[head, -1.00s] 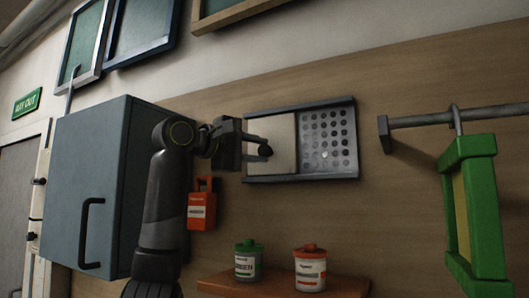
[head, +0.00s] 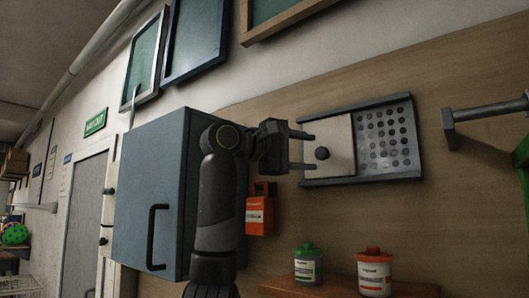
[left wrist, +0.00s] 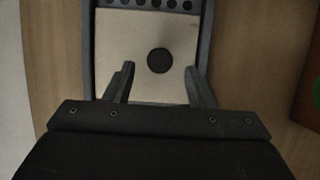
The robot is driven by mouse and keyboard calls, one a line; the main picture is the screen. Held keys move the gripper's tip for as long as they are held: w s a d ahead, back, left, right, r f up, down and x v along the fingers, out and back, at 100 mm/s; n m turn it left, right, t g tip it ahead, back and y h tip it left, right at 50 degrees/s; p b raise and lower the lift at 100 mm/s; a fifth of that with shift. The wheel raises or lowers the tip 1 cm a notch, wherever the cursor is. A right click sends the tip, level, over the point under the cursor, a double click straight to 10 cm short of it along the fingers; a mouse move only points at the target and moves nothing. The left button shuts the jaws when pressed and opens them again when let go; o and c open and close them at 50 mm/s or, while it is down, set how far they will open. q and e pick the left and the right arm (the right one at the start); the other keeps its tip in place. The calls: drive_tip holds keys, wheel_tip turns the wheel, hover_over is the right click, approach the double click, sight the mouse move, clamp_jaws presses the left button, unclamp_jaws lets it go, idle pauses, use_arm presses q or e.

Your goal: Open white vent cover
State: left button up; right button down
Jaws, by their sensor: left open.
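The white vent cover (head: 341,160), a cream square plate with a round black knob (head: 322,153), sits at the left half of a dark grey wall frame (head: 361,100). The holed vent plate (head: 390,138) shows uncovered in the right half. My left gripper (head: 314,151) is open and empty, its fingers pointing right, with tips just left of the knob, above and below it. In the left wrist view the fingers (left wrist: 162,82) stand either side of the cover's near part, with the knob (left wrist: 160,60) beyond and between them, apart from both. My right gripper is out of view.
A blue-grey cabinet (head: 150,190) stands left behind my arm. An orange box (head: 260,212) hangs below my gripper. A shelf (head: 330,291) holds a green-lidded jar (head: 308,266) and an orange-lidded jar (head: 374,272). A grey bar (head: 485,110) juts out at right.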

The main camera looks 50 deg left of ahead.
use_arm(q)
drive_tip(key=s+a+b, duration=0.2)
drive_tip(key=s+b, duration=0.2)
drive_tip(key=s, duration=1.1)
drive_tip(key=shift+a, duration=0.15)
drive_tip(key=shift+w, duration=0.15)
